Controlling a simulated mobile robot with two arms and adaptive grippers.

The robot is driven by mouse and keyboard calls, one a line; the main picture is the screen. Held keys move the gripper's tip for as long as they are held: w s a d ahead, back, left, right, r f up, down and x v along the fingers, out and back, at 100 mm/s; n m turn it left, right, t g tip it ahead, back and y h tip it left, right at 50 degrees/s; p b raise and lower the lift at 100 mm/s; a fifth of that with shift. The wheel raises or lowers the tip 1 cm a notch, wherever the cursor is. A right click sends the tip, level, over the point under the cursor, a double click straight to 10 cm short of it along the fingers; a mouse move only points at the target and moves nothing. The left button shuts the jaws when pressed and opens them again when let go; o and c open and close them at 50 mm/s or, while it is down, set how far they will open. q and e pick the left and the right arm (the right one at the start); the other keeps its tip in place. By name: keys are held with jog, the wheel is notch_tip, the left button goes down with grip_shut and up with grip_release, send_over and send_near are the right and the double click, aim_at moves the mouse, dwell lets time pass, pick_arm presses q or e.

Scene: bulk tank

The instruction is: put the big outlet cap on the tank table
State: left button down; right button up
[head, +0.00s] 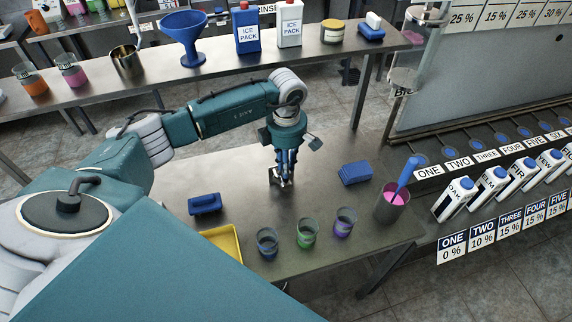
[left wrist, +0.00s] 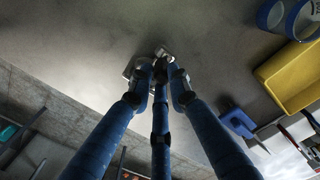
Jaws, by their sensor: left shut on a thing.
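My left gripper (head: 283,176) points down over the middle of the near metal table (head: 240,170). It is shut on a small grey metal piece, which looks like the big outlet cap (head: 273,174). In the left wrist view the fingers (left wrist: 163,78) close around this cap (left wrist: 133,68), and they cover much of it. The cap is at or just above the tabletop; I cannot tell whether it touches. My right gripper is not in view.
A back bench (head: 220,62) holds a blue funnel (head: 187,35). Bare tabletop lies left of the gripper.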

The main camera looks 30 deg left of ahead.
pick_arm(q)
jog(key=c, duration=1.6)
grip_release()
jog(key=shift+c, duration=0.2)
jog(key=shift+r+p, duration=0.2)
jog(key=shift+p, duration=0.2)
notch_tip(320, 180, up, 12)
jog(key=b, duration=0.4)
jog(key=shift+b, duration=0.3)
jog(key=shift+d+f, duration=0.1)
